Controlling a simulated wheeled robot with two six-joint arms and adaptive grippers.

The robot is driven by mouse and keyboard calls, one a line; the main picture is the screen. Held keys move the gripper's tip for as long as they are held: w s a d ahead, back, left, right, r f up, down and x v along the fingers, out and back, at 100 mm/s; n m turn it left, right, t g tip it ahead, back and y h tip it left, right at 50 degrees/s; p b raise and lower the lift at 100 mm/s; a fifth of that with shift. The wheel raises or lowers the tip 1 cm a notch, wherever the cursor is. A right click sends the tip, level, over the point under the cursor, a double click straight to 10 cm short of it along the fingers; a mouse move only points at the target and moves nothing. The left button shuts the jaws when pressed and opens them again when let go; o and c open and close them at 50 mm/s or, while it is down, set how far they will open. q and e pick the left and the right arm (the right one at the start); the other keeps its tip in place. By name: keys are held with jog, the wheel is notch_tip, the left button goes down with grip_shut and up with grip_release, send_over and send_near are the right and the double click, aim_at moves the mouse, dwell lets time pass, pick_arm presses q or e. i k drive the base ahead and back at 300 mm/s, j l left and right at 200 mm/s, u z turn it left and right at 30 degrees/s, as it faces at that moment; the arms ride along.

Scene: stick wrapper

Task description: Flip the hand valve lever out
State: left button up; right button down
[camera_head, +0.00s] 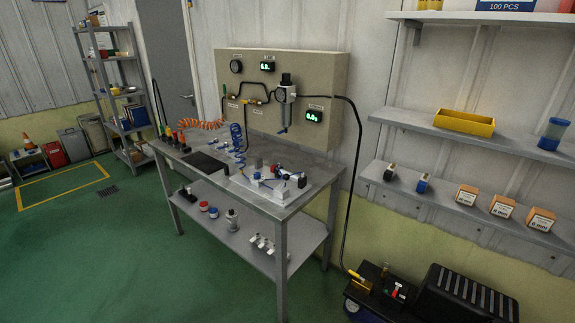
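A beige pneumatic panel (300,68) stands behind the metal workbench (290,207). It carries a round gauge (236,66), green digital displays, a clear-bowled filter regulator (285,100) and black hose. Small brass-coloured fittings (255,101) sit in the hose line left of the regulator. They are too small for me to tell which is the hand valve or how its lever stands. Another brass-coloured fitting (358,281) sits at the lower end of the black hose, on the black equipment at the bottom right. Neither of my grippers is in view.
A white fixture with blue parts (272,182) lies on the bench, near a coiled blue hose (237,138) and an orange one (200,124). Wall shelves (470,205) with boxes are at right. A black ribbed case (466,297) stands below. Green floor (120,260) is open at left.

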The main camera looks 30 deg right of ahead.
aim_at(286, 177)
jog(key=i+l, duration=0.1)
jog(key=l, duration=0.35)
jog(key=i+l, duration=0.15)
jog(key=l, duration=0.25)
jog(key=i+l, duration=0.1)
jog(key=l, duration=0.35)
